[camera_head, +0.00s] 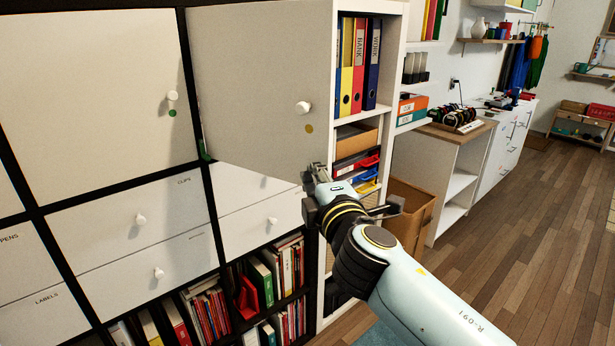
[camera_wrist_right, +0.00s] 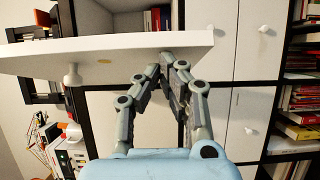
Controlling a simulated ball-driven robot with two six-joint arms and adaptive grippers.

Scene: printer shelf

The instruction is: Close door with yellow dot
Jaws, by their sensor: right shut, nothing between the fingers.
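The white door with the yellow dot (camera_head: 255,75) stands open, swung out from the cabinet. It has a round white knob (camera_head: 303,107) with the yellow dot (camera_head: 309,128) just below it. In the right wrist view the door (camera_wrist_right: 150,46) spans the top, with its knob (camera_wrist_right: 72,78) and dot (camera_wrist_right: 104,61) visible. My right gripper (camera_head: 316,172) is shut and empty, close to the door's lower free corner. Its fingertips (camera_wrist_right: 168,58) appear at the door's edge in the wrist view; I cannot tell whether they touch. My left gripper is not in view.
A closed door with a green dot (camera_head: 90,95) is at the left. Drawers (camera_head: 140,215) and a lower bookshelf (camera_head: 265,285) are below. A tall binder shelf (camera_head: 392,60) and a cardboard box (camera_head: 412,205) stand at the right. Wooden floor (camera_head: 520,220) is clear further right.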

